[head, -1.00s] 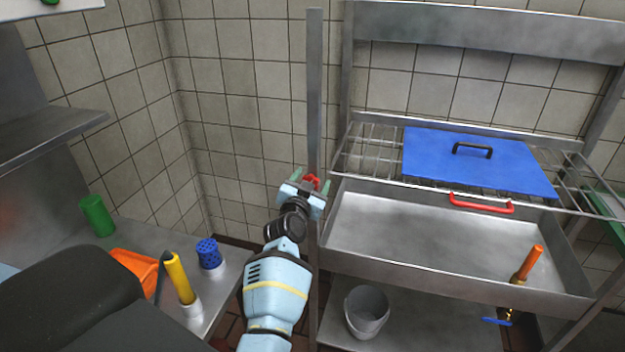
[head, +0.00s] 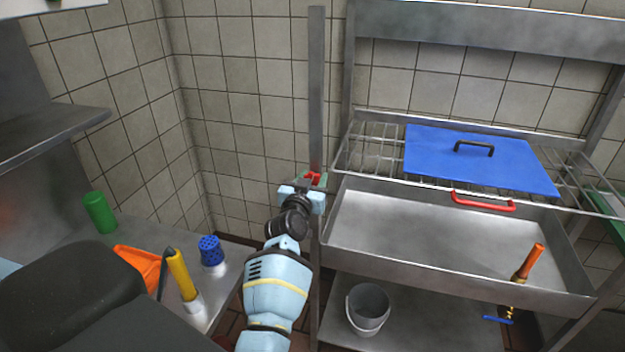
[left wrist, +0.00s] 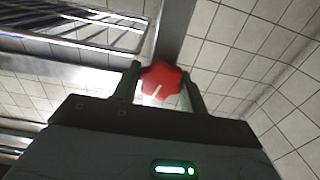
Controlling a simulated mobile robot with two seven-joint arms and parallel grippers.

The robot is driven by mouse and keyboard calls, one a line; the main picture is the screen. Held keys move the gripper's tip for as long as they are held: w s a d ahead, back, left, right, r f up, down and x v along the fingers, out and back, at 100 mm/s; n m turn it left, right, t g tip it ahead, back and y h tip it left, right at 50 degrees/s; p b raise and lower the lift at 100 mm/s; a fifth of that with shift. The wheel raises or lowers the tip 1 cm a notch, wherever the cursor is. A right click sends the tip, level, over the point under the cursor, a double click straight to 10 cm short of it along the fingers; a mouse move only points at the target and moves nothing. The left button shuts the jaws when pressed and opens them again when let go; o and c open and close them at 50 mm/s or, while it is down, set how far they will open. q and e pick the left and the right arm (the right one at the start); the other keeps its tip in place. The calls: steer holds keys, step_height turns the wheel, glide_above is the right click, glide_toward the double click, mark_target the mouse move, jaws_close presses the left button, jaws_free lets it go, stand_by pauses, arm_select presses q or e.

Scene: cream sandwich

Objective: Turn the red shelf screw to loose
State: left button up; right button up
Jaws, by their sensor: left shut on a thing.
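The red shelf screw (head: 313,178) is on the front left metal post of the shelf, at about the height of the wire rack. In the left wrist view the screw (left wrist: 161,82) is a red lobed knob with a pale mark on its face. My left gripper (head: 314,182) is at the post, with its green fingers (left wrist: 160,88) on either side of the knob, shut on it. The gripper hides part of the screw in the head view. My right gripper is not in view.
The shelf has a wire rack (head: 374,158) with a blue lid (head: 470,180), above a deep metal tray (head: 400,232) with a red handle (head: 483,202). A grey bucket (head: 368,310) stands below. A counter at left holds a green cylinder (head: 99,213) and a blue-topped shaker (head: 211,252).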

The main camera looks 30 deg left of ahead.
arm_select(q)
steer(key=shift+n, duration=1.1)
steer(key=o, duration=1)
steer(key=shift+c, duration=0.2)
